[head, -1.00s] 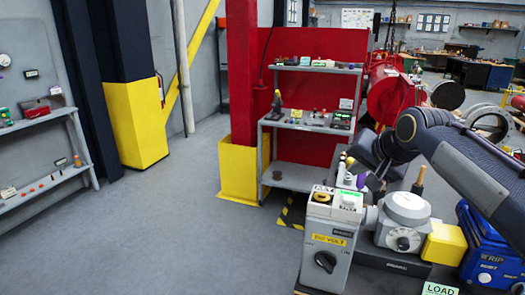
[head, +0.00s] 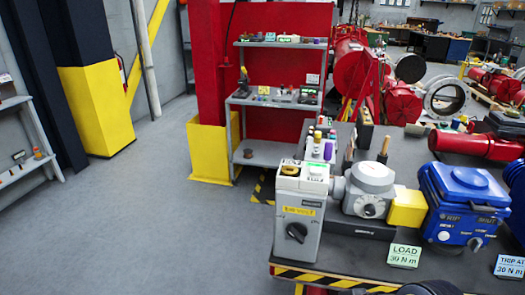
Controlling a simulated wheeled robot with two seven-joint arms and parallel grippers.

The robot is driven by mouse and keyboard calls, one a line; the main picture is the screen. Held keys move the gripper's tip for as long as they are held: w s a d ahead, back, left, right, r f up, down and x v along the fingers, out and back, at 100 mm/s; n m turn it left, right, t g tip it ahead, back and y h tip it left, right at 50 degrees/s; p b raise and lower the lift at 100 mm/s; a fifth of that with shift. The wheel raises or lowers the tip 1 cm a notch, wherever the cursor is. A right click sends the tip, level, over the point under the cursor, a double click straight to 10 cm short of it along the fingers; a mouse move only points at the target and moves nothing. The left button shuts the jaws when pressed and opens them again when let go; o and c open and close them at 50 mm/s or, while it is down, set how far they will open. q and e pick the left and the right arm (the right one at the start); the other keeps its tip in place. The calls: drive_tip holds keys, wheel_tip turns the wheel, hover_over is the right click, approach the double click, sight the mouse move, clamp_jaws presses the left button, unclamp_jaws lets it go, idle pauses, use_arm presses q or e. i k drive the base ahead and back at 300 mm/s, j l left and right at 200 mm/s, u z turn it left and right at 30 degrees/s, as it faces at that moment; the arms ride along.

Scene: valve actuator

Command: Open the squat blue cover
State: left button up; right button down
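A squat blue unit (head: 462,215) stands on the dark bench top at the right in the head view. Its blue cover (head: 470,178) is a wide lid with a low round raised part, and it sits closed on the body. Lettering and a small knob show on its front. A second blue thing (head: 516,178) is cut off by the right edge. Neither gripper shows. A dark rounded part at the bottom edge looks like part of my arm.
A grey switch box (head: 297,215), a grey gearbox (head: 368,190) and a yellow block (head: 407,208) stand left of the blue unit. A green LOAD card (head: 404,255) and a blue TRIP card (head: 509,267) stand in front. Red valve parts (head: 475,144) lie behind.

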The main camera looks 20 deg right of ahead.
sight(477, 190)
drive_tip(key=z, duration=2.1)
drive_tip(key=i+z, duration=0.1)
drive_tip(key=i, duration=0.7)
drive_tip(key=z, duration=0.05)
